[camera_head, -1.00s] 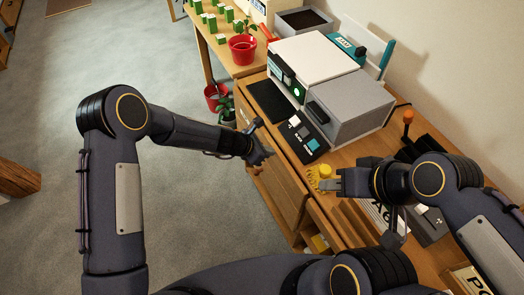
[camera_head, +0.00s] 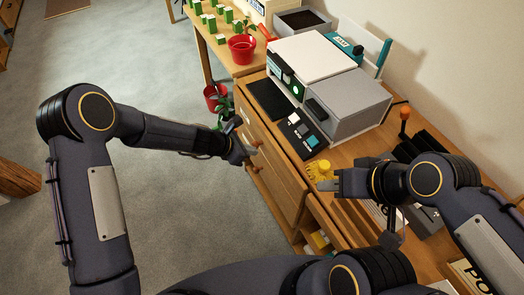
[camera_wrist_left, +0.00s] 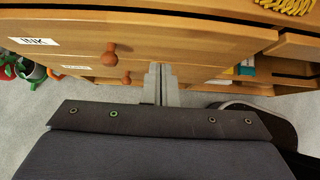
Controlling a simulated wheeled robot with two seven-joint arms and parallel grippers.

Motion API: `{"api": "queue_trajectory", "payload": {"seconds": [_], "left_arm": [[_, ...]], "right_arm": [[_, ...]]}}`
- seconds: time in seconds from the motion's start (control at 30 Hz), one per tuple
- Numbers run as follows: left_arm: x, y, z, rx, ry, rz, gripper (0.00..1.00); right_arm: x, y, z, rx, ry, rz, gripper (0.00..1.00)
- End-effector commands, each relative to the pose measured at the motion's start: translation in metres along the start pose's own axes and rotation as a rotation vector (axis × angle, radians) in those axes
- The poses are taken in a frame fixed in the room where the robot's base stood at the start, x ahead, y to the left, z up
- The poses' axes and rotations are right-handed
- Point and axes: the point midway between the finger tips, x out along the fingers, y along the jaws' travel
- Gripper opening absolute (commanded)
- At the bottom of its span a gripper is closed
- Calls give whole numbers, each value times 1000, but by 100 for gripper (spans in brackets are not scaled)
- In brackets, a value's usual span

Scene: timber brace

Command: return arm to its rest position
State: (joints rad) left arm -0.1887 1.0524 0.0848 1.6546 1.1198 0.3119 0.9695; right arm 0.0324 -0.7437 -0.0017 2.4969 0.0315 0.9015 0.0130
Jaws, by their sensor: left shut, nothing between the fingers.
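My left gripper (camera_head: 246,152) is in front of the wooden drawer cabinet, over its left edge in the head view. In the left wrist view its two grey fingers (camera_wrist_left: 160,75) are together with nothing between them, close to the drawer fronts (camera_wrist_left: 190,48). My left arm (camera_head: 97,185) reaches in from the left with its elbow raised. My right gripper (camera_head: 330,183) is over the desk top beside a yellow object (camera_head: 319,169). Its fingertips are too small to tell whether they are apart.
The desk carries a white and grey machine (camera_head: 347,103) and a black keypad (camera_head: 303,135). Round wooden knobs (camera_wrist_left: 110,54) stick out of the drawers. A red pot (camera_head: 242,48) stands on the far table. The grey floor (camera_head: 180,220) at left is open.

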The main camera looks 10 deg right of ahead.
Motion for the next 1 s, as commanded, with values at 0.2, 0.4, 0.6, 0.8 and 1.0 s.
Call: {"api": "queue_trajectory", "payload": {"seconds": [0.2,0.4,0.6,0.8,1.0], "left_arm": [[-45,0,-1,-1,2,1,0],[-63,0,-1,-2,3,-1,0],[-65,-1,-2,-2,4,-2,0],[-87,2,6,68,-6,12,0],[-188,-6,28,436,-14,62,0]], "right_arm": [[-3,-1,-2,0,0,0,35],[-4,-2,-2,0,0,0,35],[-4,-2,-2,0,0,0,35],[-5,-2,-3,0,0,0,35],[-9,-4,-5,0,0,0,35]]}}
